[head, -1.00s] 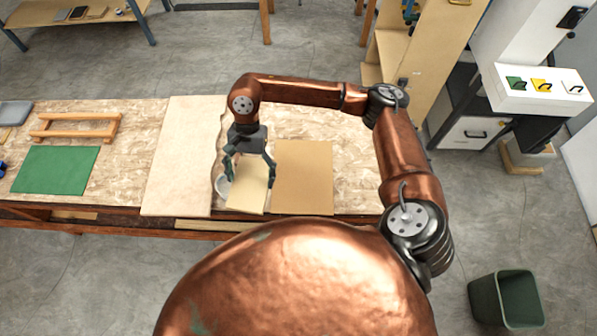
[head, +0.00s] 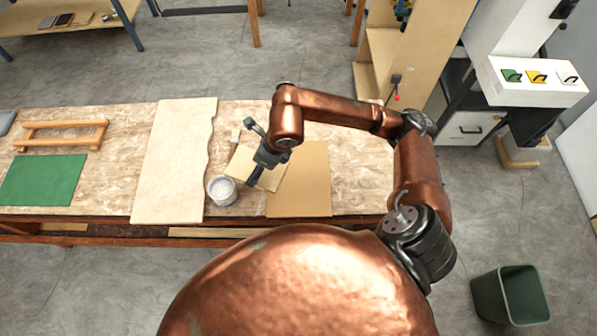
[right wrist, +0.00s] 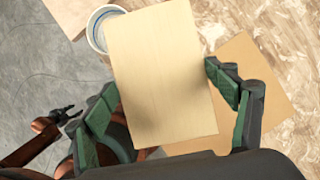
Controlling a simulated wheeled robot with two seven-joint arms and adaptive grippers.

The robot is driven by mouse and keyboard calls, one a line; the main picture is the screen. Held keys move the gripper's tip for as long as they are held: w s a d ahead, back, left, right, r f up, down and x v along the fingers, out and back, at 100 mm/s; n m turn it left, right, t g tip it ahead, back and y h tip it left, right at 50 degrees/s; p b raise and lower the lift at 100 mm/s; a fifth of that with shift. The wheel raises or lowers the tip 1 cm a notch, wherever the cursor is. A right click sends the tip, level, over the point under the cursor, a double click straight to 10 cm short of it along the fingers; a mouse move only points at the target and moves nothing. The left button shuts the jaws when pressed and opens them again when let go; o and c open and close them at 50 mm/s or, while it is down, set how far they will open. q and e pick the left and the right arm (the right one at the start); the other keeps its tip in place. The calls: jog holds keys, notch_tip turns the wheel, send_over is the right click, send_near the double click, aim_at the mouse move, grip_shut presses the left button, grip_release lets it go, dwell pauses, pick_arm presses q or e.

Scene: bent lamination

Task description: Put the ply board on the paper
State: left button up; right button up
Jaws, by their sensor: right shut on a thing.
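The ply board (head: 270,180) is a small pale rectangle held in my right gripper (head: 265,162). In the right wrist view the ply board (right wrist: 163,75) sits between the two green-padded fingers of my right gripper (right wrist: 168,108). In the head view it is turned at an angle and overlaps the left edge of the paper (head: 308,185), a flat tan-brown sheet. The paper (right wrist: 250,90) shows behind and right of the board in the wrist view.
A round pot with pale contents (head: 222,190) stands just left of the board, with a brush (head: 236,136) behind it. A large pale wavy-edged panel (head: 172,165), green mat (head: 42,180) and wooden rack (head: 60,134) lie farther left. The table right of the paper is clear.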

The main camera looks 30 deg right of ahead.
jog(key=s+d+f, duration=0.2)
jog(key=d+f, duration=0.2)
jog(key=d, duration=0.5)
send_over(297, 173)
jog(key=s, duration=0.1)
notch_tip(297, 173, down, 5)
jog(key=shift+r+p, duration=0.2)
jog(key=shift+p, duration=0.2)
jog(key=shift+d+f, duration=0.2)
jog(key=shift+f, duration=0.1)
jog(key=f, duration=0.3)
jog(key=shift+s+d+f, duration=0.1)
jog(key=shift+d+f, duration=0.2)
jog(key=shift+f, duration=0.05)
jog(key=o, duration=1.3)
jog(key=shift+r, duration=0.1)
jog(key=v, duration=1.2)
jog(key=shift+a, duration=0.15)
